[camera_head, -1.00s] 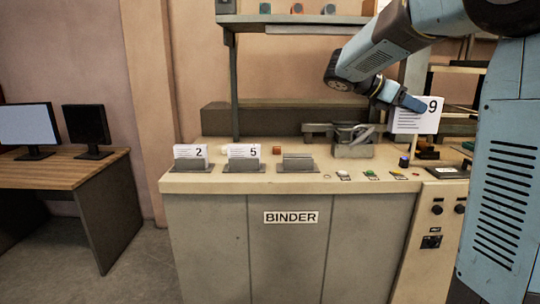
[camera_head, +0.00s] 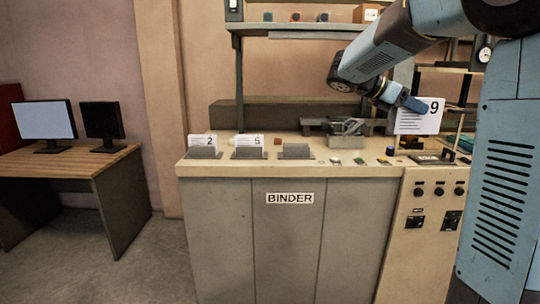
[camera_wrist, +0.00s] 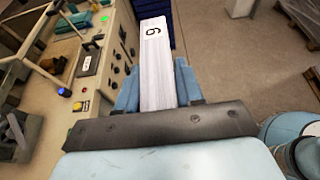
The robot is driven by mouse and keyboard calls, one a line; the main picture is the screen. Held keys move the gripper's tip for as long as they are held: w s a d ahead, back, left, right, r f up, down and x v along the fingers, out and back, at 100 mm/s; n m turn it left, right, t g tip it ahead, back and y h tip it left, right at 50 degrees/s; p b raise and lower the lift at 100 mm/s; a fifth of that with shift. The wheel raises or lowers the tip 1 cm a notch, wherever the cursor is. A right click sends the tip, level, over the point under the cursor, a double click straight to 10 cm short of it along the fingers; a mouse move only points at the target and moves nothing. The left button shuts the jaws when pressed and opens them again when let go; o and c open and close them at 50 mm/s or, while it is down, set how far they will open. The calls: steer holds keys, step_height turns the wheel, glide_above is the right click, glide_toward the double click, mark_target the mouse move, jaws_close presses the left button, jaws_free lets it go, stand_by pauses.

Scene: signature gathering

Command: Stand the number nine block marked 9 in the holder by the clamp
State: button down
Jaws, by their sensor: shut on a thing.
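The number nine block (camera_head: 418,120) is a white paper-like block marked 9, held upright above the right part of the binder counter. My gripper (camera_head: 413,104) is shut on it. In the wrist view the block (camera_wrist: 155,62) stands out between the two blue fingers (camera_wrist: 158,92). Three grey holders stand in a row on the counter. The left one (camera_head: 203,153) holds a block marked 2 and the middle one (camera_head: 248,153) a block marked 5. The right holder (camera_head: 296,151), nearest the grey clamp (camera_head: 345,131), shows no block. The held block is apart from it, to the right.
The binder counter (camera_head: 340,172) has buttons and a knob (camera_head: 390,151) along its right front. A shelf (camera_head: 300,29) stands above the back of the counter. A desk with monitors (camera_head: 70,165) is at left, with open floor before it.

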steer(key=w+a+f+n+t+y, duration=0.3)
steer(key=w+f+n+t, duration=0.5)
steer(key=w+f, duration=0.8)
steer(key=a+f+n+t+y, duration=0.2)
steer(key=a+f, duration=0.3)
steer(key=f, duration=0.5)
steer(key=s+a+f+n+t+y, duration=0.1)
steer(key=a+f+n+y, duration=0.3)
steer(key=f, duration=0.7)
steer(key=shift+a+f+t, duration=0.3)
steer(key=shift+a+t, duration=0.5)
